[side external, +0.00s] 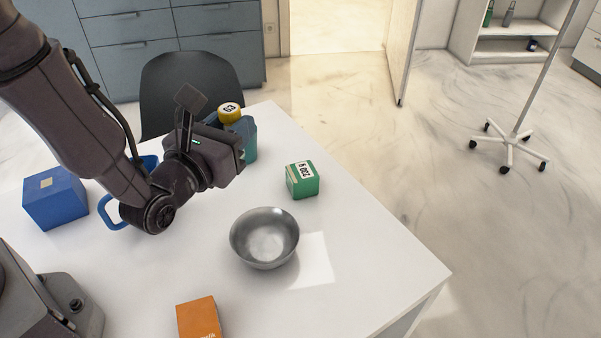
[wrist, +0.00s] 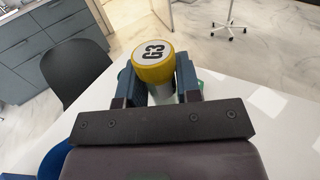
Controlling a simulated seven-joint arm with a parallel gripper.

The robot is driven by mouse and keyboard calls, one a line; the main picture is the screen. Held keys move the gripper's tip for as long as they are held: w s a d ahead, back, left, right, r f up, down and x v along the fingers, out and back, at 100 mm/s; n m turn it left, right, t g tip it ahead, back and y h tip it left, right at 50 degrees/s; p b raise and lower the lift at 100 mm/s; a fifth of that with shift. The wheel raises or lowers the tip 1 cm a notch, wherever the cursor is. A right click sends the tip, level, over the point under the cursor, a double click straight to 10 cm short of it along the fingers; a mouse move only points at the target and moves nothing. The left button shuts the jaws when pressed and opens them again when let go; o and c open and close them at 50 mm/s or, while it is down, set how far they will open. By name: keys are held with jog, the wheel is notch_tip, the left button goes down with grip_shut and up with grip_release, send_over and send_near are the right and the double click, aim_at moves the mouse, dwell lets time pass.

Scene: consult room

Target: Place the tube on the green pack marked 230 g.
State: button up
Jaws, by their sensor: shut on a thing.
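The tube has a yellow cap marked G3 (wrist: 153,62) and a pale body. Its cap (side external: 229,112) also shows in the side view, at the far part of the white table. My gripper (wrist: 160,80) is shut on the tube, with one blue-grey finger on each side below the cap. In the side view my gripper (side external: 240,137) hides most of the tube's body. The green pack (side external: 303,180) stands on the table to the right of my gripper and apart from it. Its white label reads 230 g, turned in this view.
A metal bowl (side external: 264,238) stands nearer than the green pack. An orange box (side external: 199,318) is at the front. A blue box (side external: 55,198) and a blue handled thing (side external: 108,213), partly hidden by my arm, are at the left. A dark chair (side external: 190,80) stands behind the table.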

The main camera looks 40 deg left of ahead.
jog(key=shift+w+a+y, duration=0.3)
jog(key=shift+w+a, duration=0.65)
jog(key=shift+w, duration=0.1)
send_over(302, 170)
jog(key=f, duration=0.9)
jog(key=shift+s+f, duration=0.2)
jog(key=shift+f, duration=0.1)
jog(key=shift+w+f, duration=0.2)
jog(key=shift+f, duration=1.5)
jog(key=shift+f, duration=0.15)
jog(key=o, duration=0.9)
